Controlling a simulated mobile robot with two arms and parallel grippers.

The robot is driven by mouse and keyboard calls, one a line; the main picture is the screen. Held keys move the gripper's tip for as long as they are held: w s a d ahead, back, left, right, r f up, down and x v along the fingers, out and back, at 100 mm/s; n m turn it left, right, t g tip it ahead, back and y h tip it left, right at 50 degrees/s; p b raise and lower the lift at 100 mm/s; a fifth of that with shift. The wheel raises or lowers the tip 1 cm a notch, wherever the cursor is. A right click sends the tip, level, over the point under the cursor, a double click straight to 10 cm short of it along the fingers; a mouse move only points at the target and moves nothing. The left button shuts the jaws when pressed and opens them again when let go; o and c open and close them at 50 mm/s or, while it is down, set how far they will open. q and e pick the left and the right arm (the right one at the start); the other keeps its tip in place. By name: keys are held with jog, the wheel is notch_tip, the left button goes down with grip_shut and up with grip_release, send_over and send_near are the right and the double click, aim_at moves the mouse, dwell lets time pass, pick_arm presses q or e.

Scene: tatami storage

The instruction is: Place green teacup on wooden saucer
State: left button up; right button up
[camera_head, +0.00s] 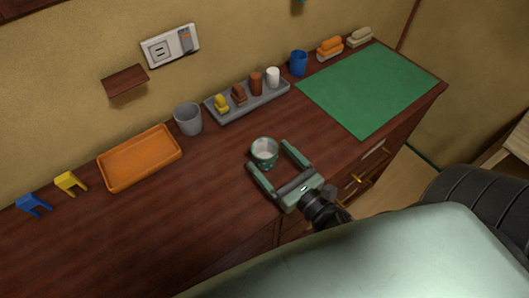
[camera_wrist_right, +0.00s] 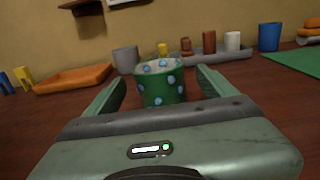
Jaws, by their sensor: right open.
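The green teacup (camera_head: 262,160) stands upright on the dark wooden top; the right wrist view shows its blue dots (camera_wrist_right: 161,92). My right gripper (camera_head: 270,154) is open, with its two fingers on either side of the cup near the fingertips. In the right wrist view the gripper (camera_wrist_right: 160,79) has a gap on both sides of the cup. I cannot make out a wooden saucer in either view. My left gripper is not in view.
Behind the cup are a grey cup (camera_head: 188,120), an orange tray (camera_head: 140,159) and a grey tray (camera_head: 222,114) with several small items. A blue cup (camera_head: 299,63) and green mat (camera_head: 370,90) lie farther right.

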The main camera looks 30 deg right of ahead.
jog(key=w, duration=0.3)
jog(key=shift+a+p, duration=0.25)
jog(key=shift+p, duration=0.05)
jog(key=shift+w+f, duration=0.1)
jog(key=shift+w, duration=0.05)
jog(key=c, duration=1.7)
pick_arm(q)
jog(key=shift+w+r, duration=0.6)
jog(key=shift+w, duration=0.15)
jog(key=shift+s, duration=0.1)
